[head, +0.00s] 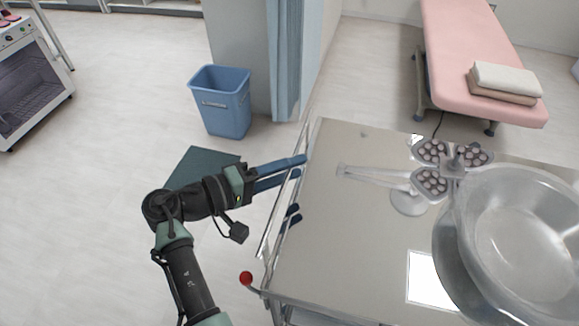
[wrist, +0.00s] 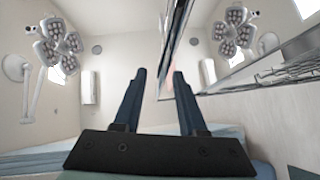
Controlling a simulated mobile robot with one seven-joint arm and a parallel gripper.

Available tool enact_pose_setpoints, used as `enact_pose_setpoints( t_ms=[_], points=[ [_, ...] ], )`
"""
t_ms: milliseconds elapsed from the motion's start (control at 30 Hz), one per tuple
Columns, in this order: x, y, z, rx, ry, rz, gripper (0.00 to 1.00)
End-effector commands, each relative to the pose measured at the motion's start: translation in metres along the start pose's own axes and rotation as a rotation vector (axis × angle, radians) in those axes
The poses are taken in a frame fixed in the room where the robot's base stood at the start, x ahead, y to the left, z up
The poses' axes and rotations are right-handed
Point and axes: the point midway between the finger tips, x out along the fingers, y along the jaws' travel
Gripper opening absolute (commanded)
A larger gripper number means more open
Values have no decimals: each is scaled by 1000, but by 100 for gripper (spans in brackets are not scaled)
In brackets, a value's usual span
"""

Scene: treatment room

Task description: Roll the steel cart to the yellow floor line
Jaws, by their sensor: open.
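The steel cart (head: 330,235) fills the lower right of the head view, with a shiny, reflective top. A thin rail (head: 268,235) runs along its left side. My gripper (head: 300,167) is open at this left side, its two blue fingers pointing right at the rail. I cannot tell whether the rail is between the fingers or whether they touch it. In the wrist view my gripper (wrist: 158,75) shows both fingers apart, with what looks like the cart's edge (wrist: 250,75) to the right. No yellow floor line is visible in either view.
A clear round basin (head: 480,250) stands on the cart's right part. A blue bin (head: 222,102) stands on the floor beyond my arm, near a blue curtain (head: 287,60). A pink treatment bed (head: 455,55) is at the back right. Open floor (head: 110,140) lies to the left.

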Motion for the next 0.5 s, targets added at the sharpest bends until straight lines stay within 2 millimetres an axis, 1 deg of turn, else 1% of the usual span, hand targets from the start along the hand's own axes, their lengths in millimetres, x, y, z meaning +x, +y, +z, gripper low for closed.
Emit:
enact_pose_setpoints(
  t_ms=[133, 233, 367, 500],
  points=[
    [-6, 0, -1, 0, 3, 0, 41],
    [-20, 0, -1, 1, 5, 1, 41],
    [-48, 0, -2, 0, 7, 0, 41],
    [-80, 0, -1, 1, 5, 1, 41]
  ],
)
